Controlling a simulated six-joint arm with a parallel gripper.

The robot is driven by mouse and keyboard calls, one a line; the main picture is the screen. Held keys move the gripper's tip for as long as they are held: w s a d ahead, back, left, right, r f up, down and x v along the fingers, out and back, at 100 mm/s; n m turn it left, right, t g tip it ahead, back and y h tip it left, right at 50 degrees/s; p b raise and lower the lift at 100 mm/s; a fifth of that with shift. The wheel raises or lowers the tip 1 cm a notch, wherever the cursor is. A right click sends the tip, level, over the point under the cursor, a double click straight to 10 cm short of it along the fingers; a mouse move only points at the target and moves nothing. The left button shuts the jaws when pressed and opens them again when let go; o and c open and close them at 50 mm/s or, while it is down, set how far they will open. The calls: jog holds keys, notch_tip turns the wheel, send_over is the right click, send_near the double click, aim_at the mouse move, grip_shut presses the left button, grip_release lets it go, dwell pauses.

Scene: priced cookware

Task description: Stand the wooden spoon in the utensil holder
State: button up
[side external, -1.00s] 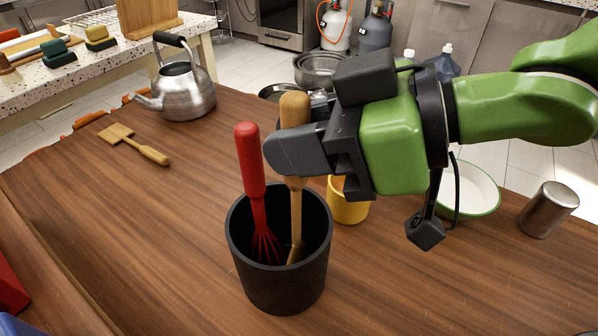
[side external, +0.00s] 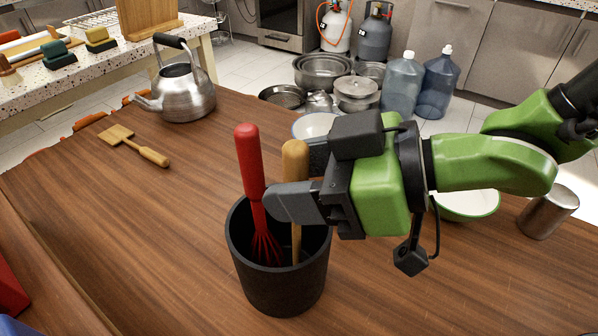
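The dark utensil holder (side external: 280,285) stands upright on the wooden table. The wooden spoon (side external: 294,158) is upright with its lower part inside the holder and its rounded handle end above the rim. Its lower end is hidden by the holder wall. My gripper (side external: 298,185) is just above the holder's rim, with its fingers on either side of the handle, and appears shut on it. The near finger covers part of the handle. A red whisk (side external: 250,165) stands in the same holder, left of the spoon and close to my near finger.
A steel kettle (side external: 185,92) and a wooden spatula (side external: 135,145) lie to the left. A white bowl (side external: 314,124) is behind my gripper. A green-rimmed bowl (side external: 470,205) and a metal cup (side external: 548,212) stand at the right.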

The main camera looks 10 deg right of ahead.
jog(key=shift+d+r, duration=0.1)
jog(key=shift+r, duration=0.15)
jog(key=d+r+m+t+h, duration=0.2)
jog(key=d+r+m+h, duration=0.25)
jog(key=d, duration=0.75)
jog(key=d+r+m+t+h, duration=0.2)
jog(key=d+r+m+h, duration=0.25)
jog(key=d, duration=0.75)
jog(key=s+d+m+g, duration=0.1)
jog(key=s+d+m, duration=0.2)
jog(key=s, duration=0.2)
jog(key=s+d+r+m+g+h, duration=0.1)
jog(key=s+d+m, duration=0.1)
jog(key=s+m, duration=0.2)
jog(key=shift+s+d+r+m+g, duration=0.2)
jog(key=shift+s+d+m+g, duration=0.15)
jog(key=shift+s, duration=0.85)
